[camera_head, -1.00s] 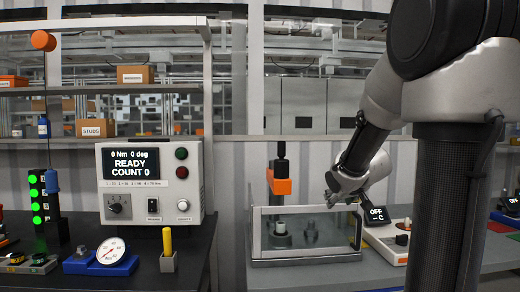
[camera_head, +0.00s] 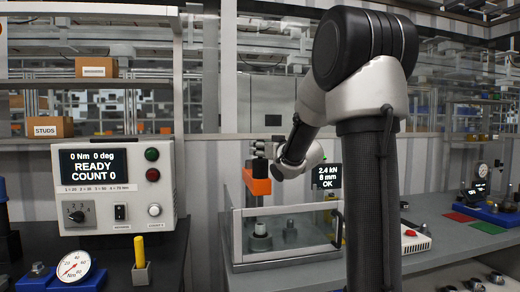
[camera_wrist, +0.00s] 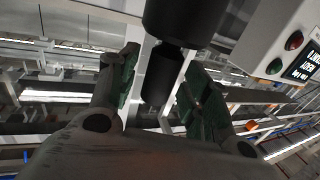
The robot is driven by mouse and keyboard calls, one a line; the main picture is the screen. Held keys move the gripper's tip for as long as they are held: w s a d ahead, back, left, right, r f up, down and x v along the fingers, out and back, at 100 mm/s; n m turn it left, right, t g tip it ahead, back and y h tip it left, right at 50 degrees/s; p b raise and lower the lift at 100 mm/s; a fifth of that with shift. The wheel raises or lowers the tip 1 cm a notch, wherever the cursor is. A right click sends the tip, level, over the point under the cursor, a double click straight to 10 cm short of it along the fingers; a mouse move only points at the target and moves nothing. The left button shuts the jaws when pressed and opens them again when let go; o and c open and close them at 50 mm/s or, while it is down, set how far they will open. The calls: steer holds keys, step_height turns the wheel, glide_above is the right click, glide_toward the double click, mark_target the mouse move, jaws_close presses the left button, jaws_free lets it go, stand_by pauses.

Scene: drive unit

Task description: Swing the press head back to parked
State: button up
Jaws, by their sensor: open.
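The press head (camera_head: 257,180) is an orange block over a clear-walled enclosure (camera_head: 285,254), with a dark ram reaching down inside. A black upright part stands above the orange block. My gripper (camera_head: 266,153) is at the top of the press head, just above the orange block. In the wrist view my gripper (camera_wrist: 160,95) is open. A black cylinder (camera_wrist: 162,75) stands between its green-padded fingers, with gaps seeming to show on both sides. I cannot tell whether either finger touches it. A display (camera_head: 327,177) behind reads 2.4 kN, 8 mm, OK.
A control box (camera_head: 115,185) reading READY, COUNT 0 stands left of the enclosure. A dial gauge (camera_head: 75,267) and a yellow-handled tool (camera_head: 140,252) are in front of it. A panel with a red button (camera_head: 410,234) is right of my arm.

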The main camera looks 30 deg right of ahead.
steer(key=shift+w, duration=0.55)
steer(key=shift+c, duration=0.5)
jaws_close()
